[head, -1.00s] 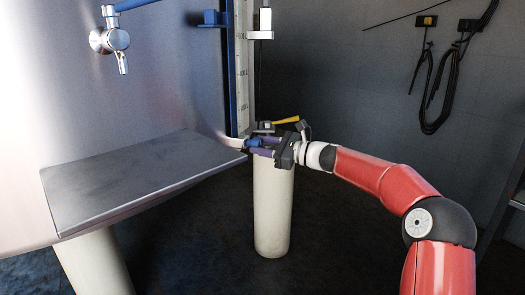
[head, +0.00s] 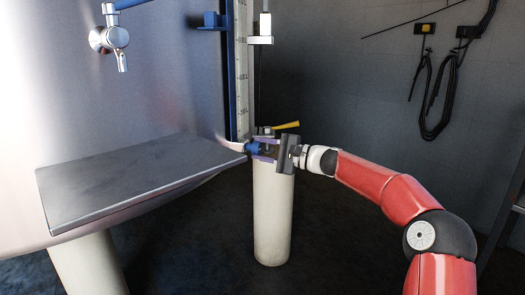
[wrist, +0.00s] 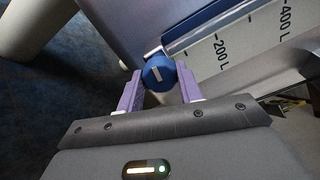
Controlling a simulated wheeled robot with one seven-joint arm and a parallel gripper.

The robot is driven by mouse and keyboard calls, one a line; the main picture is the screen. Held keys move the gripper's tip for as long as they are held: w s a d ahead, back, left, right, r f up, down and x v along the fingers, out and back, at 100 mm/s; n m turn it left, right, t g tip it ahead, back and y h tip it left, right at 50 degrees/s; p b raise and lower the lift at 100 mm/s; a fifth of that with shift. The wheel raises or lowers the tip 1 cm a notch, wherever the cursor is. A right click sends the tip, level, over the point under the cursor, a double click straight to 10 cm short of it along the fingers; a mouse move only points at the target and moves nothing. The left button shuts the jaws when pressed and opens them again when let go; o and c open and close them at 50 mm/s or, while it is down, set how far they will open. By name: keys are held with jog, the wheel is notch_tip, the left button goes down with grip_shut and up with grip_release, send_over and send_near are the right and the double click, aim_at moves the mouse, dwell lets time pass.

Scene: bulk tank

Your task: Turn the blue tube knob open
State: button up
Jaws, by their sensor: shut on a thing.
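In the head view my gripper (head: 266,152) reaches in from the right. The graduated scale (wrist: 245,45) beside the knob carries litre marks, and its blue rail (head: 231,75) rises along the tank.
The steel tank (head: 170,75) fills the left, with a tap (head: 112,42) and a grey shelf (head: 140,180) in front. A yellow-handled valve (head: 286,125) sits just behind my gripper, above a pale leg (head: 272,215). Black cables (head: 430,100) hang on the back wall.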

jog(key=shift+n, duration=0.8)
jog(key=o, duration=1)
jog(key=v, duration=0.7)
jog(key=shift+d, duration=0.4)
jog(key=shift+s+f, duration=0.1)
